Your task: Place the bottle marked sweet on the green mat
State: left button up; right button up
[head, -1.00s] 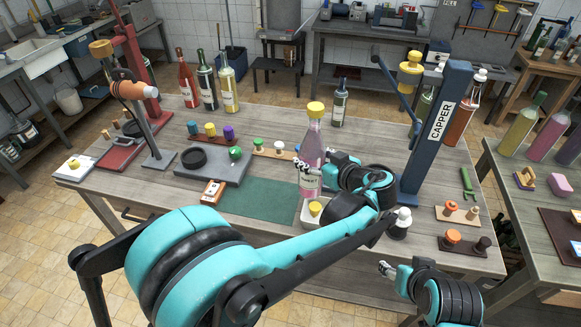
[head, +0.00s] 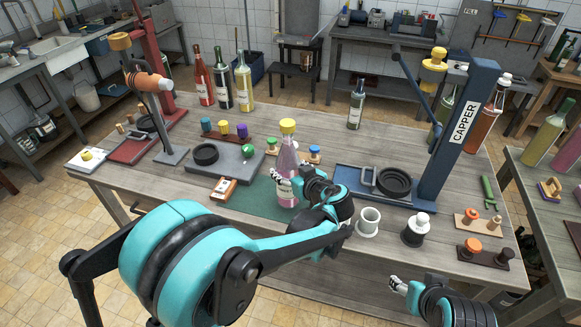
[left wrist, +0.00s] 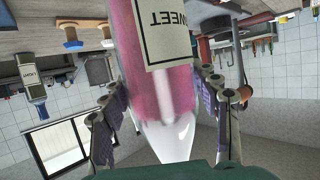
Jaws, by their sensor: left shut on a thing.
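The pink bottle (head: 285,165) has a yellow cap and stands upright at the green mat (head: 246,198). In the left wrist view, the bottle (left wrist: 157,80) shows a white label reading "WEET", its first letter cut off. My left gripper (head: 287,183) is shut on the bottle from the right, with a finger on each side in the wrist view. The bottle's base appears over the mat; I cannot tell whether it touches. My arm hides part of the mat's right side. My right gripper (head: 398,286) is low in front of the table, apart from the bottle; its fingers are too small to judge.
A grey plate with a black ring (head: 205,154) lies behind and left of the mat. A small wooden-framed block (head: 223,190) is at its left edge. The blue capper (head: 458,135), a white cup (head: 368,221) and a black-and-white stopper piece (head: 416,230) stand to the right.

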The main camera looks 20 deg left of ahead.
pick_arm(q)
jog(key=shift+f, duration=0.9)
jog(key=shift+f+b, duration=0.15)
jog(key=shift+b, duration=0.25)
jog(key=o, duration=1.9)
jog(key=shift+d+r, duration=0.15)
jog(key=shift+r, duration=0.05)
jog(key=p+v, duration=0.3)
jog(key=v, duration=0.8)
jog(key=s+a+f+m+g+h, duration=0.2)
jog(key=s+a+m+g+h, duration=0.15)
jog(key=s+a, duration=0.5)
jog(key=s+m+h, duration=0.1)
jog(key=s+h, duration=0.1)
jog(key=s, duration=0.1)
jog(key=s+m+h, duration=0.1)
jog(key=s+m, duration=0.1)
jog(key=s, duration=0.1)
jog(key=s+d+f+m+h, duration=0.1)
jog(key=s+m+h, duration=0.1)
jog(key=s, duration=0.1)
jog(key=shift+s+f+t+h, duration=0.1)
jog(key=shift+s+t+h, duration=0.25)
jog(key=shift+s, duration=0.05)
